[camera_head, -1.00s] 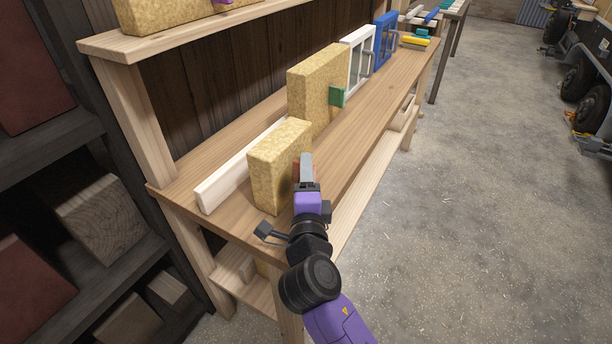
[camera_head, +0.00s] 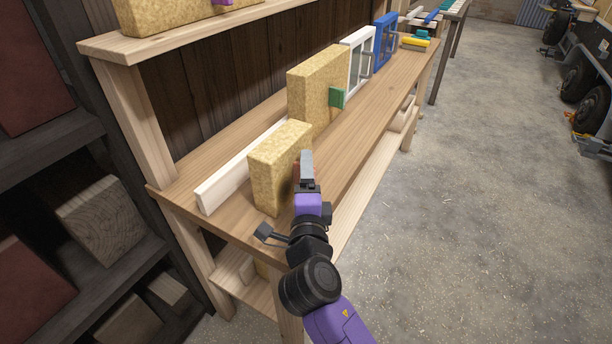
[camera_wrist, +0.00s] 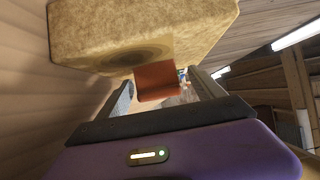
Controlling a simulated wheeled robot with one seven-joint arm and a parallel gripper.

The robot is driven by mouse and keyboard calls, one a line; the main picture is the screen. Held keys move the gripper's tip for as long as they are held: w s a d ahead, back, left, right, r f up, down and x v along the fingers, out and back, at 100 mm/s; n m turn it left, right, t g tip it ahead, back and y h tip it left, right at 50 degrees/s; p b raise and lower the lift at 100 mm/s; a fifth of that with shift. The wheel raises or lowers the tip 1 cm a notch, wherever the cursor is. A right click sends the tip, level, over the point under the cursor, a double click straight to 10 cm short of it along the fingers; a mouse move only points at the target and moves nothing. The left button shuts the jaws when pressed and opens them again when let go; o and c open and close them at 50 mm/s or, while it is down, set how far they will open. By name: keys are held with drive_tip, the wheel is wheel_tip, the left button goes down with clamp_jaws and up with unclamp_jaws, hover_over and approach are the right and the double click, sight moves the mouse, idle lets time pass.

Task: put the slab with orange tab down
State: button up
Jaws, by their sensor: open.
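The slab with the orange tab is a speckled yellow block (camera_head: 274,172) standing upright on the wooden bench at its near end, in front of a white strip. It also fills the top of the wrist view (camera_wrist: 110,35). Its orange-red tab (camera_wrist: 157,80) sits between my two fingers in the wrist view, with a gap visible at the sides. My gripper (camera_head: 305,168) is open around the tab, at the slab's right face. It also shows in the wrist view (camera_wrist: 165,92). The slab's bottom edge looks to be on the bench top; its far side is hidden.
A larger yellow slab with a green tab (camera_head: 318,92) stands just behind. White (camera_head: 358,60) and blue (camera_head: 385,40) framed panels stand farther along the bench (camera_head: 375,110). The bench's front right is clear.

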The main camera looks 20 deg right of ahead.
drive_tip(key=b+v, duration=0.2)
drive_tip(key=v, duration=0.9)
drive_tip(key=shift+s+a+b, duration=0.15)
drive_tip(key=shift+s+b, duration=0.2)
drive_tip(key=shift+s, duration=0.05)
drive_tip(key=a+n+y, duration=0.1)
drive_tip(key=n, duration=0.2)
drive_tip(key=a+n+t+y, duration=0.1)
drive_tip(key=a+n, duration=0.1)
drive_tip(key=a+r+n+y, duration=0.1)
drive_tip(key=n, duration=0.2)
drive_tip(key=shift+w+a+r+n+t+y, duration=0.1)
drive_tip(key=shift+w+a+n+t+y, duration=0.2)
drive_tip(key=shift+w+a+t+y, duration=0.1)
drive_tip(key=s+a+f+n+y+p, duration=0.1)
drive_tip(key=s+f+n+y, duration=0.15)
drive_tip(key=s+n, duration=0.4)
drive_tip(key=s+f+n+y, duration=0.2)
drive_tip(key=s+n+y, duration=0.2)
drive_tip(key=s+n, duration=0.25)
drive_tip(key=s+d+f+g+h, duration=0.1)
drive_tip(key=s+d, duration=0.2)
drive_tip(key=s, duration=0.4)
drive_tip(key=s+d+f+g+h+p, duration=0.1)
drive_tip(key=s+d, duration=0.2)
drive_tip(key=s, duration=0.4)
drive_tip(key=s+d+f+n+g+h+p, duration=0.1)
drive_tip(key=s+d, duration=0.2)
drive_tip(key=s, duration=0.4)
drive_tip(key=shift+g, duration=0.3)
